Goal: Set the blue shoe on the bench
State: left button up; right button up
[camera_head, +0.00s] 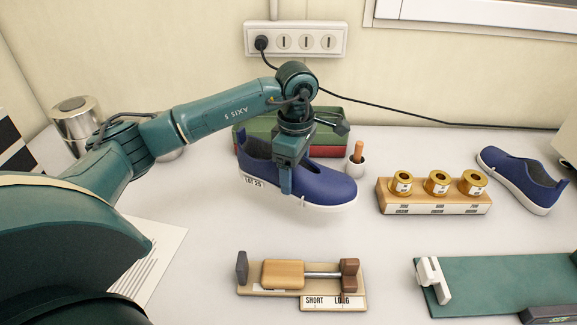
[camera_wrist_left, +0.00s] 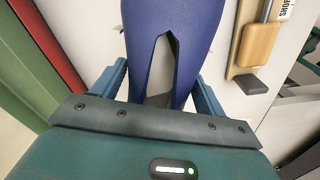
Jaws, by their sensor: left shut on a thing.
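A blue shoe (camera_head: 325,184) with a white sole and a "LOT 25" tag at its heel is held in my left gripper (camera_head: 287,185). The gripper points down, with its fingers on both sides of the shoe. The toe points right, and a shadow shows below the sole; the exact gap to the white bench top (camera_head: 215,250) is hard to tell. In the left wrist view the shoe (camera_wrist_left: 183,50) sits between the two fingers (camera_wrist_left: 160,90). A second blue shoe (camera_head: 522,180) stands at the far right. My right gripper is not in view.
Behind the held shoe are green and red boxes (camera_head: 330,117) and a cup with a wooden-handled tool (camera_head: 357,165). A wooden block with gold rings (camera_head: 435,207) stands right. A SHORT/LONG sizing device (camera_head: 283,275) and green board (camera_head: 500,280) lie in front.

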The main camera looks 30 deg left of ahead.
pick_arm(q)
jog(key=n, duration=0.1)
jog(key=a+n, duration=0.1)
jog(key=n, duration=0.1)
jog(key=w+a+n, duration=0.1)
jog(key=shift+w+a+f+n, duration=0.1)
jog(key=shift+a+f+n, duration=0.1)
jog(key=shift+f+n, duration=0.1)
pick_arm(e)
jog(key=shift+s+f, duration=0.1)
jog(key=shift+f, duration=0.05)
pick_arm(q)
jog(key=shift+f+b, duration=0.45)
jog(key=shift+b, duration=0.15)
jog(key=shift+f+b, duration=0.55)
jog(key=shift+f, duration=0.25)
notch_tip(320, 180, down, 2)
jog(key=shift+f+b, duration=0.15)
jog(key=shift+b, duration=0.75)
jog(key=shift+f, duration=0.4)
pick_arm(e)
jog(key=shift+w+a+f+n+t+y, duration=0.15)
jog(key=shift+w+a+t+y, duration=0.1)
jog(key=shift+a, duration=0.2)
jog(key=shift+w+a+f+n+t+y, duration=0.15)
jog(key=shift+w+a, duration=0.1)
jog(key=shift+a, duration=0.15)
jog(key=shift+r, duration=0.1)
